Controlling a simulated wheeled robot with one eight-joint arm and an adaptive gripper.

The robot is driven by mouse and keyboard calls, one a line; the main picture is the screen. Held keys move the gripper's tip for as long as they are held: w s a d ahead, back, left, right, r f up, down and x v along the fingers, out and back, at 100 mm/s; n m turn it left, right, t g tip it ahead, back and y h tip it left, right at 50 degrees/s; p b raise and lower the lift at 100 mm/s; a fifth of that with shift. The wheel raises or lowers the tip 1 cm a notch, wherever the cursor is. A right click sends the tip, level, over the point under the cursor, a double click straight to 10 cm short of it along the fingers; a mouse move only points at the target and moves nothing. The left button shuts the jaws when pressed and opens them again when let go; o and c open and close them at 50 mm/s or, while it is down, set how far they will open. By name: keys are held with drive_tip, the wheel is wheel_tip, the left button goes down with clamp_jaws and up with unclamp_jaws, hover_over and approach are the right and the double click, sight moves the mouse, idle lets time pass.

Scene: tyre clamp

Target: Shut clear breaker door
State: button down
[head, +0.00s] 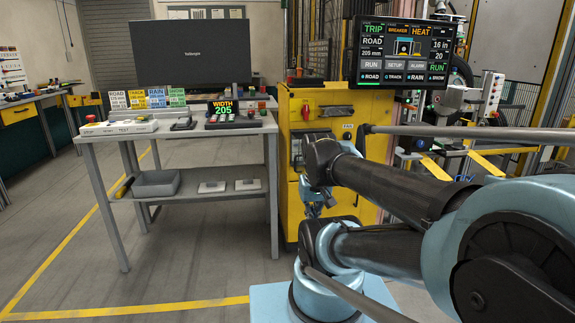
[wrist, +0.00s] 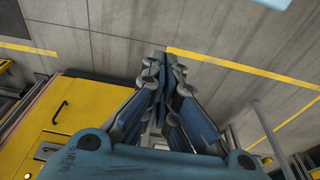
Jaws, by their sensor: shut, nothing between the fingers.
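The yellow cabinet (head: 345,101) stands right of the grey bench. A dark grey box (head: 296,150) is on its front, partly hidden behind my arm. I cannot make out a clear door on it or tell how far one stands open. My gripper (head: 312,211) is low in front of the cabinet, partly behind my arm links. In the wrist view my gripper (wrist: 168,62) has its fingers together, with nothing between them. The cabinet (wrist: 95,97) also shows there at the left, apart from the fingertips, with a black handle (wrist: 59,112).
A red switch (head: 305,112) is on the cabinet front. A control screen (head: 404,55) stands above the cabinet's right side. Open floor with yellow lines (head: 140,308) lies in front of the bench.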

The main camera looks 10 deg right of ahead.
drive_tip(key=w+a+r+m+h, duration=0.1)
drive_tip(key=w+r+m, duration=0.25)
drive_tip(key=w, duration=0.65)
drive_tip(key=w+a+r+m+h, duration=0.1)
drive_tip(key=w+r+m, duration=0.25)
drive_tip(key=w, duration=0.65)
drive_tip(key=w+a+r+m+h, duration=0.1)
drive_tip(key=w+a+r+m, duration=0.15)
drive_tip(key=w+r, duration=0.45)
drive_tip(key=w+a+f+m+g, duration=0.1)
drive_tip(key=w+a+f+m, duration=0.1)
drive_tip(key=w, duration=0.5)
drive_tip(key=w+a+f+m, duration=0.2)
drive_tip(key=w+f+m, duration=0.1)
drive_tip(key=w, duration=0.4)
drive_tip(key=w+d+f, duration=0.2)
drive_tip(key=d+f, duration=0.5)
drive_tip(key=f, duration=0.2)
drive_tip(key=shift+w+d+h, duration=0.35)
drive_tip(key=shift+h, duration=0.05)
